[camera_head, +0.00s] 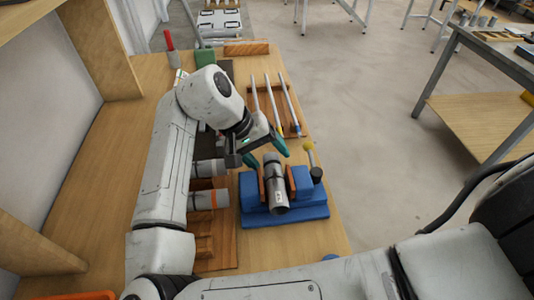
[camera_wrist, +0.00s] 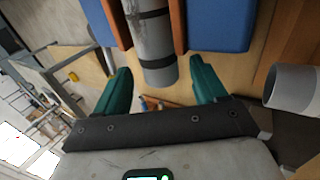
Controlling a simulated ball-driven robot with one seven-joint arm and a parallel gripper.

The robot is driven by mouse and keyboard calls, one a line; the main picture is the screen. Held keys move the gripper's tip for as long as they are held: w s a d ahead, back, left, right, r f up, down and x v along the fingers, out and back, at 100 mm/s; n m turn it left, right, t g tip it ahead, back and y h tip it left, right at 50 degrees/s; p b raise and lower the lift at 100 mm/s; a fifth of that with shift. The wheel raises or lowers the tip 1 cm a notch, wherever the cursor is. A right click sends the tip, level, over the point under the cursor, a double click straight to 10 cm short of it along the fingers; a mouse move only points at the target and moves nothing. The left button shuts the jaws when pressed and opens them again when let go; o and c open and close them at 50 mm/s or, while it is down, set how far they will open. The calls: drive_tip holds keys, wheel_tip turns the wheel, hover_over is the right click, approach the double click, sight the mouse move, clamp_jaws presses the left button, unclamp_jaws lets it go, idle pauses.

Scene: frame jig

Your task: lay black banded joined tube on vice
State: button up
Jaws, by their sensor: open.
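The grey black-banded tube (camera_head: 275,188) lies in the blue vice (camera_head: 285,213), between its two brown wooden jaws. In the wrist view the tube (camera_wrist: 152,40) shows two black bands, with a blue vice block (camera_wrist: 218,25) on the right. My gripper (camera_head: 266,155) is just beyond the far end of the tube. Its teal fingers are spread apart. In the wrist view my gripper (camera_wrist: 162,85) has a finger on either side of the tube's end, with clear gaps and nothing held.
A plain grey tube (camera_head: 207,168) and an orange-banded tube (camera_head: 208,199) lie on a wooden rack left of the vice. Pale rods (camera_head: 274,105) lie in a wooden tray behind. Open floor lies right of the table.

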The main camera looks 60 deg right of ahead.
drive_tip(key=v, duration=1)
drive_tip(key=shift+w+a+r, duration=0.15)
drive_tip(key=shift+r, duration=0.15)
